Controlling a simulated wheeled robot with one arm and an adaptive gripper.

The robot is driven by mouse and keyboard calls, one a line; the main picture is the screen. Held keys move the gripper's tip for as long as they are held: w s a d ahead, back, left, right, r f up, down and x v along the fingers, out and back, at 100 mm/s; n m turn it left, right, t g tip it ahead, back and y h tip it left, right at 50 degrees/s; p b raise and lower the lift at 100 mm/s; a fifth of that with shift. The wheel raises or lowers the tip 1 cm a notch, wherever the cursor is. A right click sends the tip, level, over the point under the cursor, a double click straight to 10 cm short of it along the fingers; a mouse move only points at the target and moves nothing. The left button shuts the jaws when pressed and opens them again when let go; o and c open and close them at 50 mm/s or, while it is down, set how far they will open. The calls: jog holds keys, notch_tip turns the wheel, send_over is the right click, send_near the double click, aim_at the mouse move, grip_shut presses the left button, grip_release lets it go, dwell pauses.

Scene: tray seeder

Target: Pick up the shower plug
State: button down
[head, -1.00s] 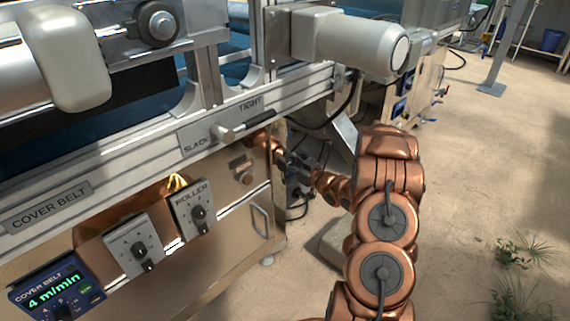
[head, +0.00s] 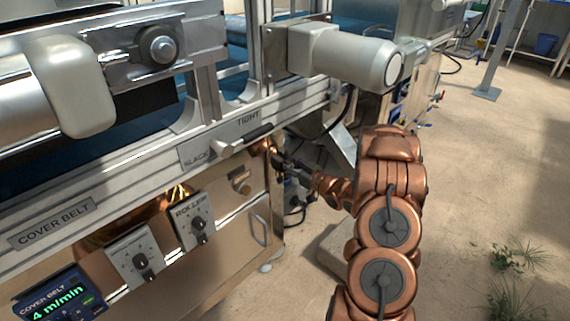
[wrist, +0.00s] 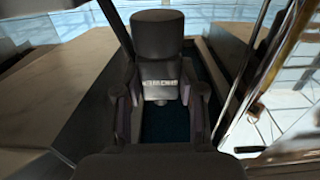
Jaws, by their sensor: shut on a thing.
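The shower plug (wrist: 158,40) is a dark grey block with rounded edges in the wrist view. It stands upright in the middle and carries a small pale lettered label. My gripper (wrist: 160,97) is shut on it, with one finger at each side of its lower part. In the head view my gripper (head: 282,161) is small and dark, beside the front right corner of the machine's cabinet. The plug cannot be made out there.
The metal cabinet (head: 225,265) has a ROLLER control box (head: 194,216) and a handle. A rail with the SLACK/TIGHT lever (head: 226,148) runs above my gripper. A pale motor (head: 352,56) overhangs behind. The sandy floor (head: 470,180) at right is open.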

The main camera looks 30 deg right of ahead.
jog(key=p+v, duration=0.4)
jog(key=v, duration=1.2)
jog(key=p, duration=0.3)
send_near(291, 164)
jog(key=shift+a+x, duration=0.15)
jog(key=shift+x, duration=1.2)
jog(key=shift+a+x, duration=0.1)
jog(key=shift+x, duration=1.2)
jog(key=shift+d+f+b, duration=0.1)
jog(key=shift+d+b, duration=0.15)
jog(key=shift+b, duration=0.25)
jog(key=d+m+h+b, duration=0.2)
jog(key=d+b, duration=0.4)
jog(key=d, duration=0.2)
jog(key=shift+w+a+b, duration=0.2)
jog(key=shift+w+b, duration=0.1)
jog(key=shift+w, duration=0.65)
jog(key=shift+w+a+b, duration=0.25)
jog(key=shift+w+b, duration=0.05)
jog(key=shift+w, duration=0.7)
jog(key=shift+w+a+b, duration=0.2)
jog(key=shift+w+b, duration=0.1)
jog(key=shift+w, duration=0.65)
jog(key=shift+w+r, duration=0.25)
jog(key=shift+w+a+f+p, duration=0.15)
jog(key=shift+w+p, duration=0.15)
jog(key=shift+w, duration=0.25)
jog(key=shift+w+a+p, duration=0.15)
jog(key=shift+w+p, duration=0.15)
jog(key=shift+w, duration=0.25)
